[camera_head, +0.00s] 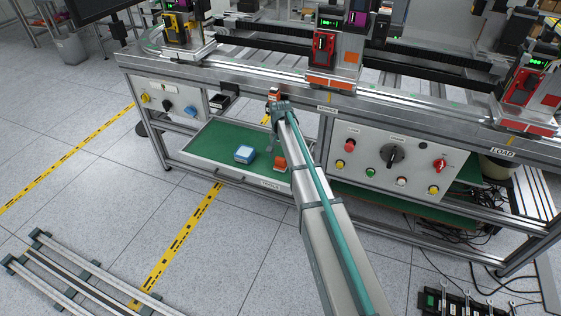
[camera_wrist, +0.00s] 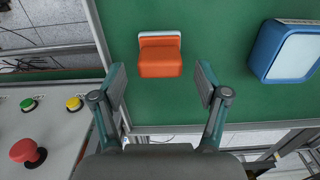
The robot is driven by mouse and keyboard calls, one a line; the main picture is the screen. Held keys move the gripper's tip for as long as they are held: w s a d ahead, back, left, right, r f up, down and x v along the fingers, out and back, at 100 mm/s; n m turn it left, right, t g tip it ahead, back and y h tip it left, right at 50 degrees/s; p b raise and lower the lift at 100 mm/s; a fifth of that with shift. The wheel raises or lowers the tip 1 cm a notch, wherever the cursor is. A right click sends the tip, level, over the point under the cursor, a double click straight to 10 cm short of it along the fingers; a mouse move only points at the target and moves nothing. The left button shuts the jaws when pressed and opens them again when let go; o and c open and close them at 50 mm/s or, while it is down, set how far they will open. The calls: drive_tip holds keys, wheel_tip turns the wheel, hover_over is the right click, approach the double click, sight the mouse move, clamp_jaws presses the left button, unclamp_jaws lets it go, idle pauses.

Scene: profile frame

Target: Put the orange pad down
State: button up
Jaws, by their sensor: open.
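The orange pad (camera_wrist: 160,58) lies on the green-lined drawer (camera_wrist: 210,110), with a pale grey edge showing along its far side in the wrist view. In the head view the orange pad (camera_head: 280,164) is toward the right part of the drawer (camera_head: 207,150). My gripper (camera_wrist: 161,85) is open and empty. Its two fingers stand apart in the wrist view, to either side of and nearer than the pad, with no visible contact. In the head view my arm partly hides the area around the gripper.
A blue box with a white top (camera_head: 244,154) lies left of the pad in the drawer. A control panel (camera_head: 385,167) with buttons and knobs stands right of the drawer. The bench rail (camera_head: 250,85) runs above. Green drawer surface around the pad is bare.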

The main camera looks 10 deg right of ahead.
sight(281, 158)
wheel_tip(281, 158, up, 9)
drive_tip(key=shift+b, duration=0.35)
drive_tip(key=shift+f, duration=0.1)
drive_tip(key=s+f+n+g+p, duration=0.1)
drive_tip(key=s+f+n+g, duration=0.1)
drive_tip(key=s+f, duration=0.9)
drive_tip(key=s+f+n+g+p, duration=0.1)
drive_tip(key=s+f, duration=1)
drive_tip(key=s, duration=1.9)
drive_tip(key=s+f+n+g+p, duration=0.1)
drive_tip(key=s+f+n+g, duration=0.2)
drive_tip(key=s+f, duration=0.8)
drive_tip(key=s, duration=0.9)
drive_tip(key=shift+s+f+n+g, duration=0.3)
drive_tip(key=shift+f+g, duration=0.1)
